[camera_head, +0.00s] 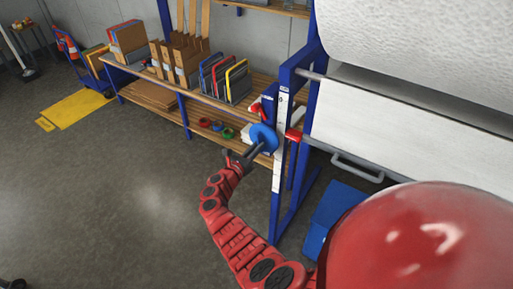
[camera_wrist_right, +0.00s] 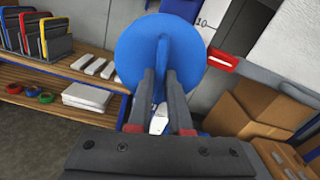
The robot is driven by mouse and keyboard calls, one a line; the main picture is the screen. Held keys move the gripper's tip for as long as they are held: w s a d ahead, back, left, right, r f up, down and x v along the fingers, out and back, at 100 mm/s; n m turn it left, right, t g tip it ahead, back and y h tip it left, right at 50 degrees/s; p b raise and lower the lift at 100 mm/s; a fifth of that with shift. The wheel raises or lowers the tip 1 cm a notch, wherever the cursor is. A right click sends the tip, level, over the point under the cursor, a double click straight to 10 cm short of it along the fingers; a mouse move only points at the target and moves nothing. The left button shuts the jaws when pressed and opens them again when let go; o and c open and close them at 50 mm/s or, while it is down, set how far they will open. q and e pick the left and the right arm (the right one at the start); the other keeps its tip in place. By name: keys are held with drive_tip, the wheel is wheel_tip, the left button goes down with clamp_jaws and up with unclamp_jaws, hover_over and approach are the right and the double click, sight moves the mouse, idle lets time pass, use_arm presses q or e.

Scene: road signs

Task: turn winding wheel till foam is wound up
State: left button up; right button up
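The winding wheel (camera_head: 263,136) is a blue disc on the side of the blue frame, left of the foam. In the right wrist view it shows large (camera_wrist_right: 135,52), with a raised ridge across its middle. My right gripper (camera_head: 256,150) reaches up to the wheel's face. In the right wrist view its fingertips (camera_wrist_right: 161,74) lie on both sides of the ridge, close together, and appear shut on it. The white foam (camera_head: 390,125) hangs as a sheet below a large white roll (camera_head: 430,40). My left gripper is not in view.
A wooden shelf (camera_head: 160,91) with coloured folders and rolls of tape stands behind. Red parts (camera_head: 294,135) sit on the frame beside the wheel. Cardboard boxes (camera_wrist_right: 250,110) show right of the gripper in the wrist view. The grey floor left of my arm is clear.

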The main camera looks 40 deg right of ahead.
clamp_jaws()
drive_tip(key=shift+w+a+r+m+b, duration=0.1)
drive_tip(key=shift+w+m+b, duration=0.05)
drive_tip(key=shift+m+b, duration=6.5)
drive_tip(key=shift+w+a+m+b, duration=0.1)
drive_tip(key=shift+m+b, duration=5.15)
drive_tip(key=shift+b, duration=2.8)
drive_tip(key=shift+r, duration=0.1)
drive_tip(key=o, duration=0.5)
unclamp_jaws()
drive_tip(key=shift+d, duration=0.1)
